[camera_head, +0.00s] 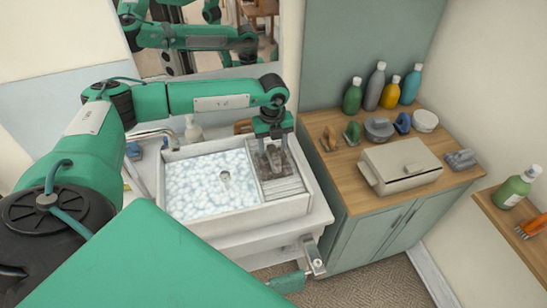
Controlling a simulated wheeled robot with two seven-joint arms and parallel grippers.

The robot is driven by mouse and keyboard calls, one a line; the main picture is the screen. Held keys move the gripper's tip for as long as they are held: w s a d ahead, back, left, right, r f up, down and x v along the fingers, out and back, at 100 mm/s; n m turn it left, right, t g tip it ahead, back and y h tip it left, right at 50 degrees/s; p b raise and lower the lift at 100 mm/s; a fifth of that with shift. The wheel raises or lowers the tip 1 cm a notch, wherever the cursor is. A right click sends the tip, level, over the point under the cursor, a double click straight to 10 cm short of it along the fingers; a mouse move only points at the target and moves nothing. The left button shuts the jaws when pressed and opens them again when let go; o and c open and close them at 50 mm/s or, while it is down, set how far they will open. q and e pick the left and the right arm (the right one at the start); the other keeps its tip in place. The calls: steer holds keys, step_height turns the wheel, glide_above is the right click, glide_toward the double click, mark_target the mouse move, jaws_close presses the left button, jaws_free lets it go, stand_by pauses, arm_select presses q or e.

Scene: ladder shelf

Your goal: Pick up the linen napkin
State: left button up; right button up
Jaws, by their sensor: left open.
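I cannot make out the linen napkin for certain. A grey, crumpled-looking item (460,160) lies at the right end of the wooden counter, but I cannot tell whether it is cloth. My left gripper (274,160) points down, open, over the ribbed drainboard (284,187) at the right side of the sink. Dark grey shapes sit at its fingertips, and I cannot tell fingers from any object there.
The white sink (212,183) is full of foam. The wooden counter (355,199) holds a beige box (402,164), several bottles (373,86) and small items. A shelf with a green bottle (513,188) is at the right.

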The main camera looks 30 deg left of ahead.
mark_target(273, 151)
arm_select(q)
steer(key=shift+d+f+p, duration=0.1)
steer(key=shift+f+p, duration=0.25)
steer(key=shift+p, duration=0.05)
step_height(273, 151, down, 5)
steer(key=shift+r+p, duration=0.15)
steer(key=shift+p, duration=0.95)
arm_select(e)
steer(key=r, duration=0.1)
steer(key=a+r, duration=0.1)
steer(key=r, duration=0.1)
steer(key=shift+w+a, duration=0.15)
steer(key=shift+w, duration=0.25)
arm_select(q)
steer(key=c, duration=1.1)
arm_select(e)
steer(key=shift+d, duration=0.4)
arm_select(q)
steer(key=shift+w+r, duration=0.1)
